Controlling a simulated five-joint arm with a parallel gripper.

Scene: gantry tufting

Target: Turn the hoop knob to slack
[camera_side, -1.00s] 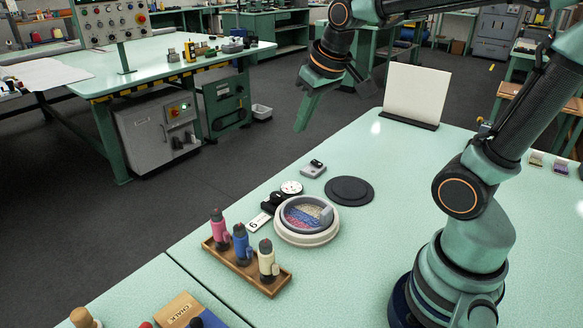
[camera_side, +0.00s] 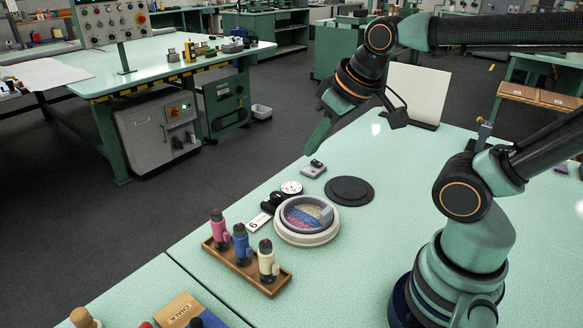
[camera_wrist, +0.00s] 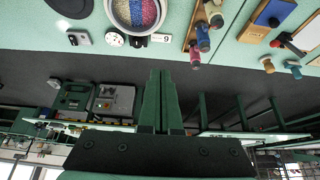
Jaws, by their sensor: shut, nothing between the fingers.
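The dial also shows in the wrist view (camera_wrist: 115,40). My gripper (camera_side: 310,150) is shut and empty, above and beyond the dial, apart from it. Its fingers (camera_wrist: 161,73) lie together in the wrist view. Marks on the dial are too small to read.
A small grey box (camera_side: 313,169) and a black disc (camera_side: 349,190) lie near the hoop. A numbered white tag (camera_side: 258,222) is at its left. A wooden rack (camera_side: 273,287) holds pink, blue and cream bottles in front. A white board (camera_side: 417,92) stands at the back.

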